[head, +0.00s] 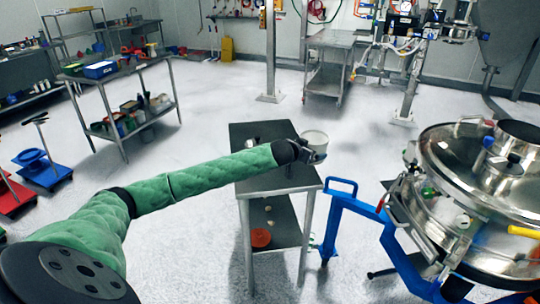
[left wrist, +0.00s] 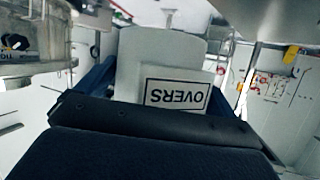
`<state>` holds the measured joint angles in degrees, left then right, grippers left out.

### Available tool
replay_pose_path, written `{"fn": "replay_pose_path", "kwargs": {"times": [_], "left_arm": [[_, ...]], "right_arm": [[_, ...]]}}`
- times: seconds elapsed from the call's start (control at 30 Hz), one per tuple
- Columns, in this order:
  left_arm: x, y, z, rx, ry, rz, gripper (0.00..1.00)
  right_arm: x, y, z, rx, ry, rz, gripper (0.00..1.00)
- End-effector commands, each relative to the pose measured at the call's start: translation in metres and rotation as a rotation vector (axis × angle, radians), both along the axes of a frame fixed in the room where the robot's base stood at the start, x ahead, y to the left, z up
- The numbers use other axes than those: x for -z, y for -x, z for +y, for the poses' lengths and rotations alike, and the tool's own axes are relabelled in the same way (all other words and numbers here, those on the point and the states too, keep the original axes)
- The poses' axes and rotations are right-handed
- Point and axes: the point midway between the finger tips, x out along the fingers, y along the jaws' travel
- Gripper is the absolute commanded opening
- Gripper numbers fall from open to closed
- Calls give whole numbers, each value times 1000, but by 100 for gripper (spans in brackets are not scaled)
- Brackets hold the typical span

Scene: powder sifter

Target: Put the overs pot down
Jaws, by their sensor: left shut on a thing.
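The overs pot (head: 315,138) is a pale, round, open-topped pot near the right edge of the small dark-topped table (head: 255,133). In the left wrist view the pot (left wrist: 135,62) fills the middle, and its white label reads OVERS. My left gripper (head: 310,156) is shut on the pot, at its near side. The arm covers part of the tabletop, and I cannot tell whether the pot's base touches anything. My right gripper is not in view.
The steel sifter (head: 475,185) with its blue frame (head: 358,222) stands close on the right. A small metal item (head: 253,142) lies on the table. Open floor lies behind and to the left.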

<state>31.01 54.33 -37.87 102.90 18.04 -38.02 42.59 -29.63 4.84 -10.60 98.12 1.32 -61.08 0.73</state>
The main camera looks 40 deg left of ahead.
Motion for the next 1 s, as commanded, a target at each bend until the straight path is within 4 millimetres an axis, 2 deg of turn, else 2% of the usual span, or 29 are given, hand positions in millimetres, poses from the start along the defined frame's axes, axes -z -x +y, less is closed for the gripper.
{"fn": "replay_pose_path", "kwargs": {"times": [0.17,0.5,0.63,0.73,1.0], "left_arm": [[12,13,24,0,-3,4,68],[51,43,78,-1,-2,5,68],[63,52,94,-1,-2,4,68],[69,56,102,0,-1,3,68],[87,55,100,1,0,3,68]], "right_arm": [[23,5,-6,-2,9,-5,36],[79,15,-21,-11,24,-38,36],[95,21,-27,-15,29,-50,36],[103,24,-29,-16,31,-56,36],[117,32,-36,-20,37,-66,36]]}}
